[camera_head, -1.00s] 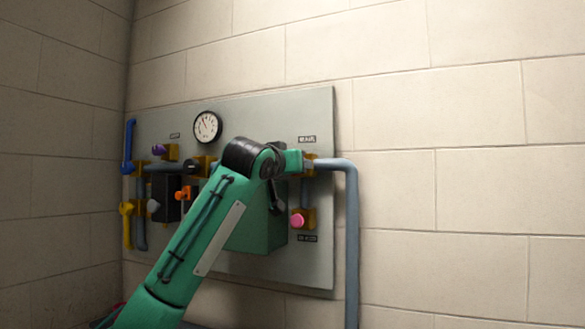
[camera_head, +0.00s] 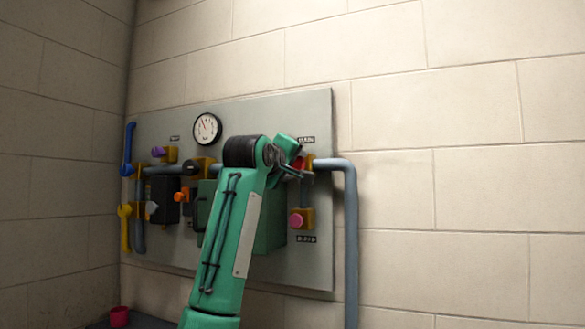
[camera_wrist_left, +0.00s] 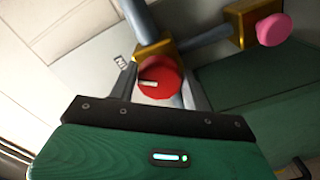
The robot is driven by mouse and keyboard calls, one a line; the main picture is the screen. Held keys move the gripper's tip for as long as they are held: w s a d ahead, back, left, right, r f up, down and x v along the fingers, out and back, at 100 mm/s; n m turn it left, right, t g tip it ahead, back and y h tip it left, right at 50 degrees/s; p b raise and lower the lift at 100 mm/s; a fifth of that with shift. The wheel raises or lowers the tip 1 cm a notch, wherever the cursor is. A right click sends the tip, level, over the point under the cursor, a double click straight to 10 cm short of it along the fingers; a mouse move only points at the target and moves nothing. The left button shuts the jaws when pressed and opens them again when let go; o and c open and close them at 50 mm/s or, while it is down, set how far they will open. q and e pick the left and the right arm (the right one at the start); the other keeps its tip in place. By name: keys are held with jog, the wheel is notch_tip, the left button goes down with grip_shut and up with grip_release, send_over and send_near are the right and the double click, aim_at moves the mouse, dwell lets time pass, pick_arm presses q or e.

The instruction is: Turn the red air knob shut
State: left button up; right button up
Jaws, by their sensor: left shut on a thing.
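The red air knob (camera_wrist_left: 160,72), round with a pale mark on its face, sits on a brass valve body on the pipe in the left wrist view. A bit of its red shows in the head view (camera_head: 304,160). My left gripper (camera_wrist_left: 160,92) is shut on the red knob, one finger on each side. In the head view the left gripper (camera_head: 297,168) is at the panel's upper right, tilted, and partly covers the knob. My right gripper is not in view.
A pink knob (camera_head: 296,220) on a brass valve sits just below. The grey panel (camera_head: 318,262) also carries a gauge (camera_head: 207,128), a purple knob (camera_head: 158,151), an orange knob (camera_head: 181,195) and blue and yellow handles. A grey pipe (camera_head: 351,240) runs down at right. A red cup (camera_head: 119,316) stands lower left.

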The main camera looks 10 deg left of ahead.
pick_arm(q)
jog(key=shift+r+n+p, duration=0.1)
jog(key=shift+n+p, duration=0.2)
jog(key=shift+n, duration=3.2)
jog(key=o, duration=1)
jog(key=shift+c, duration=0.2)
jog(key=shift+a, duration=0.1)
